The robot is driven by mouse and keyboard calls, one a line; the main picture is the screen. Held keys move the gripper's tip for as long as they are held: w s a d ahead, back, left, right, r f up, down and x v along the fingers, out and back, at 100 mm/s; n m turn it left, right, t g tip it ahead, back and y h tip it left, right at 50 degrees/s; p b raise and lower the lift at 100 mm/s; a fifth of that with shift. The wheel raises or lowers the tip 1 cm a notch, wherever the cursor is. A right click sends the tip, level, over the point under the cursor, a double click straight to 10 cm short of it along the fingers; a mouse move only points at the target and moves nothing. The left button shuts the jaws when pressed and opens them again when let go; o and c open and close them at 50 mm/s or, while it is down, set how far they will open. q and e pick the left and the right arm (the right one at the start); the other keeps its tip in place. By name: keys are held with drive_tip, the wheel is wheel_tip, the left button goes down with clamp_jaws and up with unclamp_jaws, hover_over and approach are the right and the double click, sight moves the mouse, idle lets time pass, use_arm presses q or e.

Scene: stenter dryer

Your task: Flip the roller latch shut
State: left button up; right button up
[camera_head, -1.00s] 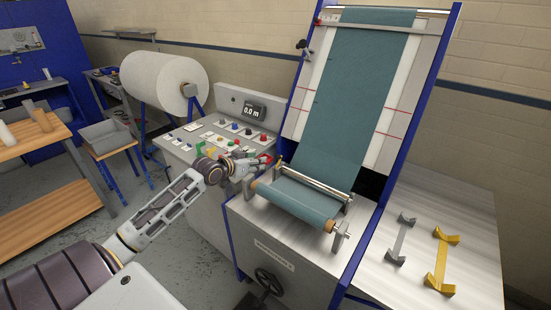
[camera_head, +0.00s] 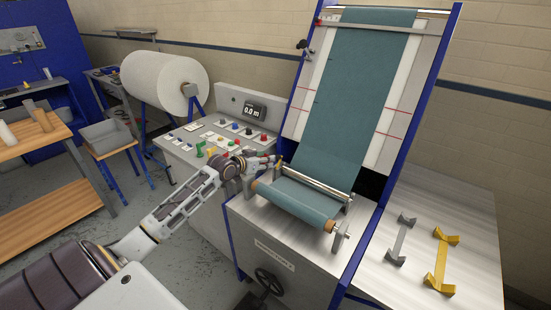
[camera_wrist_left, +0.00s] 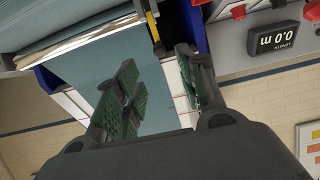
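The roller latch (camera_wrist_left: 151,24) shows in the left wrist view as a thin yellow bar with a dark end, at the top centre. In the head view its yellow part (camera_head: 279,168) is small, at the left end of the roller (camera_head: 300,198) wound with teal fabric. My left gripper (camera_head: 274,162) is beside the latch in the head view. In the left wrist view the gripper (camera_wrist_left: 160,82) is open, with an empty gap between its green-padded fingers and the latch ahead of this gap. Contact cannot be told. My right gripper is not in view.
The control panel (camera_head: 215,140) with knobs and buttons lies just left of my gripper. A blue upright frame (camera_head: 420,100) carries the teal fabric. A grey bracket (camera_head: 401,240) and a yellow bracket (camera_head: 440,262) lie on the metal table at right.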

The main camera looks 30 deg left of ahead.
sight(277, 157)
use_arm(q)
drive_tip(key=shift+x, duration=2.7)
drive_tip(key=shift+w+f, duration=0.15)
drive_tip(key=shift+w, duration=0.35)
drive_tip(key=shift+w+d+f, duration=0.1)
drive_tip(key=shift+w+f, duration=0.2)
drive_tip(key=shift+w, duration=0.35)
drive_tip(key=shift+w+f, duration=0.1)
drive_tip(key=shift+w, duration=0.1)
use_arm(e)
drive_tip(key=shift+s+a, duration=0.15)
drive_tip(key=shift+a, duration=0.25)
use_arm(q)
drive_tip(key=shift+c, duration=0.2)
